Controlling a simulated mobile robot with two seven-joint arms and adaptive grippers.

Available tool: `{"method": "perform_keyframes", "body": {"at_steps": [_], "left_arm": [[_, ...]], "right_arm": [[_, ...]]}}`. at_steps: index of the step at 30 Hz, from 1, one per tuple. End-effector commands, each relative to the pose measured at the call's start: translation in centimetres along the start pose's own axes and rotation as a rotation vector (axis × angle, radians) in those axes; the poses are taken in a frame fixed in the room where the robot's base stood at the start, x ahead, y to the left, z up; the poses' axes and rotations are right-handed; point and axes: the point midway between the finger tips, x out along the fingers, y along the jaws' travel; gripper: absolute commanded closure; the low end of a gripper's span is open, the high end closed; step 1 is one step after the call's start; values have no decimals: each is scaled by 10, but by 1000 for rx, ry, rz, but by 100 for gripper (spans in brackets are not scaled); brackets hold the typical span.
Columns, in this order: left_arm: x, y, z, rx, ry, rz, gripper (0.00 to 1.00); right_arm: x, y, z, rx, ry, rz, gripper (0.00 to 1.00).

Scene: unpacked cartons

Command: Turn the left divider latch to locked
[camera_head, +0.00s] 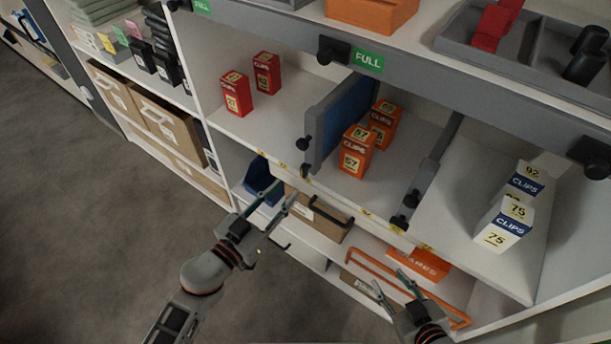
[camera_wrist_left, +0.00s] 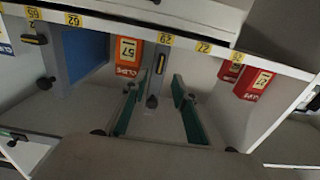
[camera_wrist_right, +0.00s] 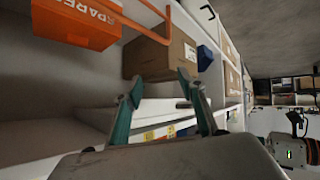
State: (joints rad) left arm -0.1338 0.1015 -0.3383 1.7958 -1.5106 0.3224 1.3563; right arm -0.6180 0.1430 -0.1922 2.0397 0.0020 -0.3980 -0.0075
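The left divider (camera_head: 320,128), grey with a blue face, stands between red and orange CLIPS boxes. Its front shows a dark knob (camera_head: 303,143) and a small dark latch (camera_head: 305,170) at the shelf edge. In the upside-down left wrist view the left divider's latch (camera_wrist_left: 160,64) is yellow-tipped and lies upright in the picture, with a round knob (camera_wrist_left: 152,102) beyond it. My left gripper (camera_head: 286,190) is open and empty, in front of and below the latch, apart from it. My right gripper (camera_head: 393,286) is open and empty near the lower shelf.
A second divider (camera_head: 428,178) stands to the right; its latch (camera_wrist_left: 35,39) lies crosswise in the left wrist view. Orange boxes (camera_head: 355,150), red boxes (camera_head: 236,92) and white boxes (camera_head: 508,222) stand on the shelf. A brown carton (camera_head: 322,217) and an orange bin (camera_head: 420,262) are below.

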Motion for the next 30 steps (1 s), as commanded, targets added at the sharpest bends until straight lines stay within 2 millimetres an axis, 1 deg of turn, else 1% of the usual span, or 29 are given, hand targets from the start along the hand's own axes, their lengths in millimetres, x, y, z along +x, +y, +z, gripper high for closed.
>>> {"method": "perform_keyframes", "body": {"at_steps": [5, 12, 15, 20, 27, 28, 29, 30], "left_arm": [[20, 0, -2, -1, 3, 1, 72], [56, 0, 0, 0, 1, 1, 72], [67, 0, 0, 0, 0, 0, 72], [76, 0, 0, 0, 0, -1, 72], [77, 0, -1, 1, 0, -1, 72], [77, 0, -1, 1, 0, -1, 75], [77, 0, -1, 1, 0, -1, 83], [76, 0, -1, 1, 0, -1, 93]], "right_arm": [[0, -2, 2, 0, -4, -3, 60], [1, -5, 11, -1, -15, -6, 60], [2, -5, 13, -2, -19, -6, 60], [2, -5, 13, -3, -19, -5, 60], [1, -4, 11, -4, -16, -3, 60], [1, -4, 11, -4, -16, -3, 60], [1, -4, 11, -3, -16, -3, 60], [1, -4, 11, -3, -15, -3, 60]]}}
